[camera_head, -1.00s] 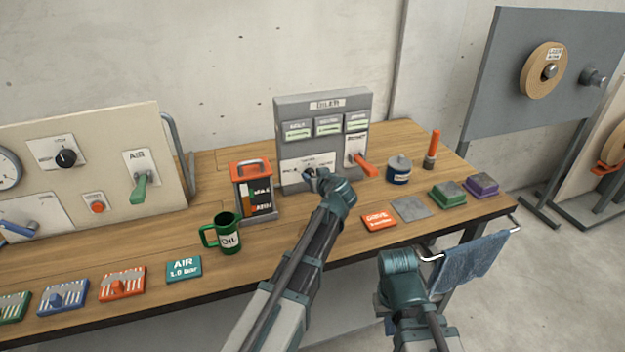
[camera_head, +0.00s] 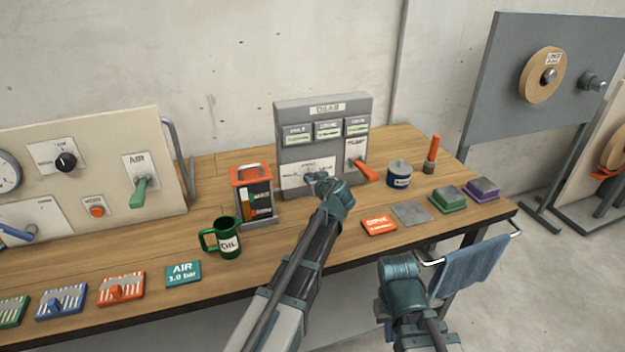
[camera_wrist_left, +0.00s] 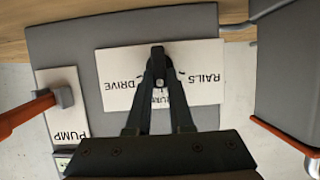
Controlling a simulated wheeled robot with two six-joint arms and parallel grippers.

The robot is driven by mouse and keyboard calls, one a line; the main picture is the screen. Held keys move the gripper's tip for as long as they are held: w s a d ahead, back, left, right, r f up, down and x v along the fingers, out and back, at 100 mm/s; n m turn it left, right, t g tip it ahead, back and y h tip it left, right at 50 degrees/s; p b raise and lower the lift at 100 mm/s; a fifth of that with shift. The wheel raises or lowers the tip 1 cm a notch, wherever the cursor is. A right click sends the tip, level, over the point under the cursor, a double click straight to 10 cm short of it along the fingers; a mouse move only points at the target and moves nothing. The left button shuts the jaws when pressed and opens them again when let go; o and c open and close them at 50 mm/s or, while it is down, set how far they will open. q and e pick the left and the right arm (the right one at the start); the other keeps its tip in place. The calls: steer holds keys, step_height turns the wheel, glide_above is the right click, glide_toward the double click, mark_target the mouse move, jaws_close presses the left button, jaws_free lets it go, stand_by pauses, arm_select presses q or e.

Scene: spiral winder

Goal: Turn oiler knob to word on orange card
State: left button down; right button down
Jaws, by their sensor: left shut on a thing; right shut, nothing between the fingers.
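The grey oiler panel (camera_head: 290,108) stands upright at the back of the bench. My left gripper (camera_head: 312,178) is at its lower white plate. In the left wrist view its fingers (camera_wrist_left: 158,75) are shut on the black knob (camera_wrist_left: 158,52). The plate (camera_wrist_left: 108,60) appears upside down there, with DRIVE at left, RAILS at right and a middle word partly hidden by the fingers. The orange card (camera_head: 379,227) lies flat on the bench and seems to read DRIVE. My right gripper (camera_head: 398,270) is in front of the bench edge, empty, its fingertips hidden.
An orange lever (camera_head: 366,173) sticks out of the panel's right side. An orange-topped oil can (camera_head: 254,190) and green OIL mug (camera_head: 226,240) stand left of my left arm. A blue-grey tin (camera_head: 399,175) stands right. A towel (camera_head: 470,267) hangs at the bench's right end.

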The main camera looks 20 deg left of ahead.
arm_select(q)
steer(key=shift+w, duration=0.1)
steer(key=m+y, duration=0.1)
steer(key=m+g+y+b, duration=0.1)
steer(key=m, duration=0.1)
steer(key=d+m+y+b, duration=0.1)
steer(key=shift+w+f+m, duration=0.3)
steer(key=shift+f, duration=0.05)
steer(key=m+y+b, duration=0.1)
steer(key=m+b, duration=0.2)
steer(key=shift+w+d+f+g+y, duration=0.1)
steer(key=shift+d+f+g+y, duration=0.05)
steer(key=shift+f+g+y, duration=0.2)
steer(key=shift+m+y+b, duration=0.75)
steer(key=shift+m+b, duration=0.35)
steer(key=shift+m, duration=0.2)
